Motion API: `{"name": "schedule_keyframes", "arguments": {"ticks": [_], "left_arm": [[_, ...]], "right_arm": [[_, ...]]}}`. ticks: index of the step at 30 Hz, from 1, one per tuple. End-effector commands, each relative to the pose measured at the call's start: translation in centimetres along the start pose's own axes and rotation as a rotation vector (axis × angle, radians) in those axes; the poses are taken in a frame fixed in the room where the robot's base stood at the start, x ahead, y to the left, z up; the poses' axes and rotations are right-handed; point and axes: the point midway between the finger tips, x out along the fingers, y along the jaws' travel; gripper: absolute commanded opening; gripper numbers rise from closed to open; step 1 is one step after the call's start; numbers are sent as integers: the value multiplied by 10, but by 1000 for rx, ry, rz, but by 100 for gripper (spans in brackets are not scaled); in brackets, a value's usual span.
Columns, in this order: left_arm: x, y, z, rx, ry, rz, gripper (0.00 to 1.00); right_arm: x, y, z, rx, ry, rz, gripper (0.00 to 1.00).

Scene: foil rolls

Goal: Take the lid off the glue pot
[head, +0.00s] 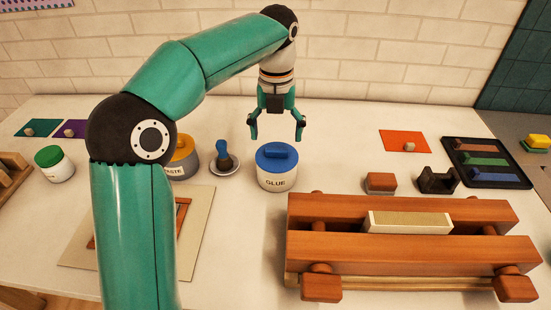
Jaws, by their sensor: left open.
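The glue pot (277,183) is a white pot marked GLUE, upright on the pale table near the middle of the head view. Its blue lid (277,157), with a raised bar handle on top, sits on the pot. My left gripper (276,134) points down with its two fingers spread, one to each side above the lid. It is open and empty, and appears just above or behind the lid's handle; I cannot tell the exact gap. My right gripper is not in view.
Left of the pot are a blue-handled tool (224,158) on a small dish and a paste pot (184,163) with a yellow lid, partly behind my arm. A wooden press (390,252) fills the front right. A green-lidded jar (54,165) stands far left.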

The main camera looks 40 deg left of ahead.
Motion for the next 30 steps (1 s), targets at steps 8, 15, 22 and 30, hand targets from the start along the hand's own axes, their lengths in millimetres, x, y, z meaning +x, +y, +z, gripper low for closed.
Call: {"name": "schedule_keyframes", "arguments": {"ticks": [8,15,22,30], "left_arm": [[28,-1,0,2,4,2,86],[52,-2,0,2,1,0,86],[53,-2,1,3,0,-1,86],[53,-2,1,3,0,0,41]], "right_arm": [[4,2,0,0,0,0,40],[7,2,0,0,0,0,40],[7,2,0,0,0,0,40],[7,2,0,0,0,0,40]]}}
